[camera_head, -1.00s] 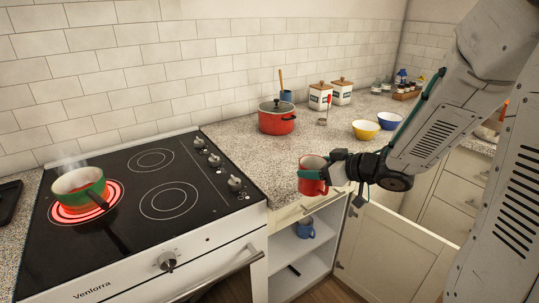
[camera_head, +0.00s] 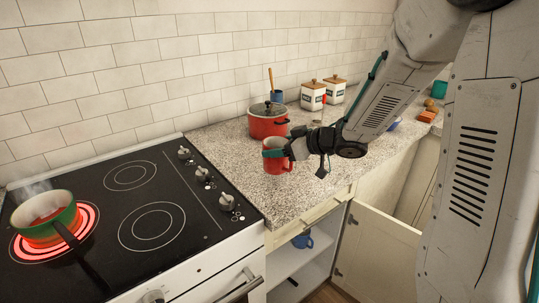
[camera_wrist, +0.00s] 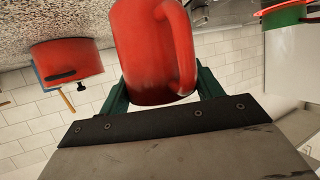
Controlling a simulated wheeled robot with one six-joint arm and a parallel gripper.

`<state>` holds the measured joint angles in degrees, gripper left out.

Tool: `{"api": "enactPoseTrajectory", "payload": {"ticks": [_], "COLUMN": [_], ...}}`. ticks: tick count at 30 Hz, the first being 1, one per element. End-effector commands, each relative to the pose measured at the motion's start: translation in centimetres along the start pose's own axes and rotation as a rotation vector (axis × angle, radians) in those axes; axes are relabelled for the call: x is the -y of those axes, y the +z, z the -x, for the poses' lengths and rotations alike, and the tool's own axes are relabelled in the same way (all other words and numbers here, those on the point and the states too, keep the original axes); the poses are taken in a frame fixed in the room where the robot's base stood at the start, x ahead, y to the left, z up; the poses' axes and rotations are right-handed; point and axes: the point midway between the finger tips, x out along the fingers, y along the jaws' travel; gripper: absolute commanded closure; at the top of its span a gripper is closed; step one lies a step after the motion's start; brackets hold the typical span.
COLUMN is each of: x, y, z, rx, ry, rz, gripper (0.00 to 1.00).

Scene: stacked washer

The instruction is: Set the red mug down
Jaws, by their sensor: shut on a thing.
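The red mug (camera_head: 278,157) is upright in my gripper (camera_head: 277,153), over the speckled counter in the head view. The gripper is shut on the mug's body. In the wrist view the mug (camera_wrist: 146,45) fills the upper middle, between the green fingers of my gripper (camera_wrist: 160,90), with its handle to the right. Whether the mug's base touches the counter (camera_head: 235,158) I cannot tell.
A red lidded pot (camera_head: 267,127) stands just behind the mug. The stove (camera_head: 130,220) is at left, with a steaming green pot (camera_head: 45,225) on a glowing burner. A cupboard door (camera_head: 382,252) hangs open below, with a blue mug (camera_head: 302,240) inside. Counter left of the mug is clear.

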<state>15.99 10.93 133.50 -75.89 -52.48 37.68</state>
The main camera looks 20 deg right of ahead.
Motion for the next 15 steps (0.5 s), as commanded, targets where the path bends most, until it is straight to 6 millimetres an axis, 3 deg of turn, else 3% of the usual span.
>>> {"api": "enactPoseTrajectory", "payload": {"ticks": [3,8,15], "x": [-0.5,-0.7,-0.7], "y": [-0.7,-0.9,1.9], "z": [-2.2,-3.3,-4.5], "rx": [0.000,0.000,0.002], "ry": [-0.003,-0.002,-0.002], "rz": [0.001,0.001,-0.002], "gripper": [0.65,0.65,0.65]}}
